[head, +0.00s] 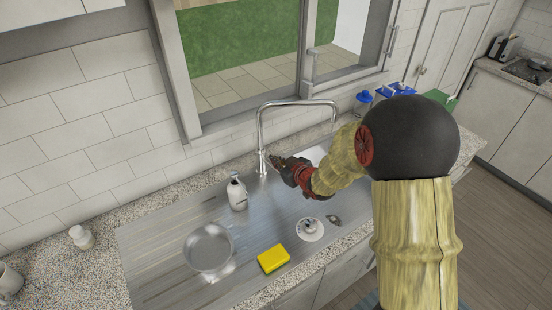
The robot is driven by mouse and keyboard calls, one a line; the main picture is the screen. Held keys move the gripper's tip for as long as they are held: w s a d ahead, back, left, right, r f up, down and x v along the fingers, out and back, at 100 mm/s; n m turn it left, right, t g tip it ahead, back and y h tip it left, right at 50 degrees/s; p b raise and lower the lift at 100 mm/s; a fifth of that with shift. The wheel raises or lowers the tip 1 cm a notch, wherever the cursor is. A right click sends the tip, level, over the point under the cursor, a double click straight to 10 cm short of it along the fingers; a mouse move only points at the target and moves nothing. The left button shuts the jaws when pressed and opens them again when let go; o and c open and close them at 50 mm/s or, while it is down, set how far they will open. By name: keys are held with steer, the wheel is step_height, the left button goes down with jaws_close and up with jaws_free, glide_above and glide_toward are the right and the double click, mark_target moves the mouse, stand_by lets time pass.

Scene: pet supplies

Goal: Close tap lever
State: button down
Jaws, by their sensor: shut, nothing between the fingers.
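The chrome tap (261,132) rises from the back edge of the steel sink counter, and its squared spout reaches to the right. My gripper (275,160) is at the base of the tap, just right of its upright. Its fingers are shut with nothing seen between them. The tap lever is not clearly visible; the gripper and the tap's base cover that spot, so I cannot tell its position or whether the fingers touch it. My arm hides part of the sink on the right.
A white soap bottle (237,194) stands left of the tap. A metal pan (209,248) and a yellow sponge (273,259) lie on the steel drainer (150,250). A blue bottle (363,101) and blue items (396,90) stand at the back right. The window is behind the tap.

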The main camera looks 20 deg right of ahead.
steer(key=shift+d+f, duration=0.1)
steer(key=shift+f, duration=0.15)
